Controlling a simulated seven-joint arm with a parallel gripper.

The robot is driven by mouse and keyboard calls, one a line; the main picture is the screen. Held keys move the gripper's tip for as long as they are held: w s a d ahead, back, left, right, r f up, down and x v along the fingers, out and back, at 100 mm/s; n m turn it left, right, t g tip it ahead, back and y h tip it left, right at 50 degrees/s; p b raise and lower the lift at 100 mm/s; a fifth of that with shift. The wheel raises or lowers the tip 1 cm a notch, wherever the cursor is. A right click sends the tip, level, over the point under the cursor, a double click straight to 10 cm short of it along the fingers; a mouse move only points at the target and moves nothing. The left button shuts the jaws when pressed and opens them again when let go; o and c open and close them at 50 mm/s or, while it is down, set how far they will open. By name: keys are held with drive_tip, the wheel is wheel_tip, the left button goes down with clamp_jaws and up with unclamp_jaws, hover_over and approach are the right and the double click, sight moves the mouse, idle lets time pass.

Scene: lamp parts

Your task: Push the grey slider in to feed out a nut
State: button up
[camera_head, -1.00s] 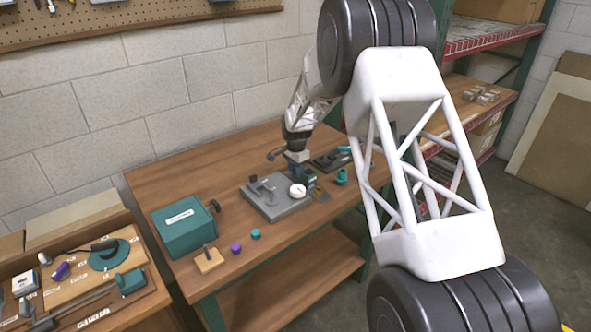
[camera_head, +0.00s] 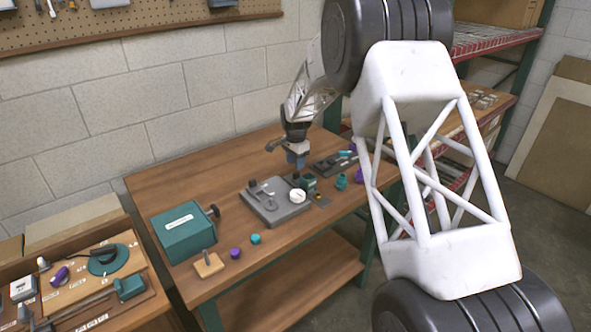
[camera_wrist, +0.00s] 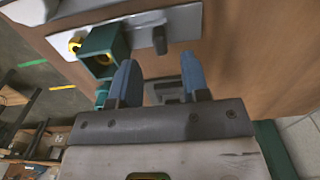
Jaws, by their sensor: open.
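A small dark green housing (camera_head: 308,184) stands by the right end of the grey fixture plate (camera_head: 270,210). In the wrist view the green housing (camera_wrist: 101,42) is open-ended, with something yellow inside. A yellow round piece (camera_wrist: 75,45) shows beside it. I cannot clearly pick out the grey slider; a dark piece beside the housing in the head view is too small to tell. My gripper (camera_head: 297,163) is above the bench, just above and behind the housing, apart from it. Its blue fingers (camera_wrist: 159,83) are open, with nothing held between them.
A teal box (camera_head: 184,230) with a dark knob stands at left. Purple (camera_head: 235,253) and teal caps (camera_head: 255,239) lie in front. A dark tray (camera_head: 335,163) and teal fitting (camera_head: 341,182) are to the right. Bare bench lies behind.

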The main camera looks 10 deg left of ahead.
drive_tip(key=shift+r, duration=1.1)
drive_tip(key=c, duration=0.5)
drive_tip(key=shift+w+a+n, duration=0.1)
drive_tip(key=shift+a+n, duration=0.05)
drive_tip(key=shift+n, duration=0.15)
drive_tip(key=shift+c, duration=1.2)
drive_tip(key=shift+w+a+r+n, duration=0.1)
drive_tip(key=shift+w+a+n, duration=0.1)
drive_tip(key=shift+n, duration=0.1)
clamp_jaws()
drive_tip(key=w+a+r+n+g+h, duration=0.3)
drive_tip(key=w+a+n, duration=0.3)
drive_tip(key=n, duration=1)
drive_tip(key=shift+w+a+r+n, duration=0.15)
drive_tip(key=shift+a+r+n, duration=0.2)
drive_tip(key=shift+a, duration=0.3)
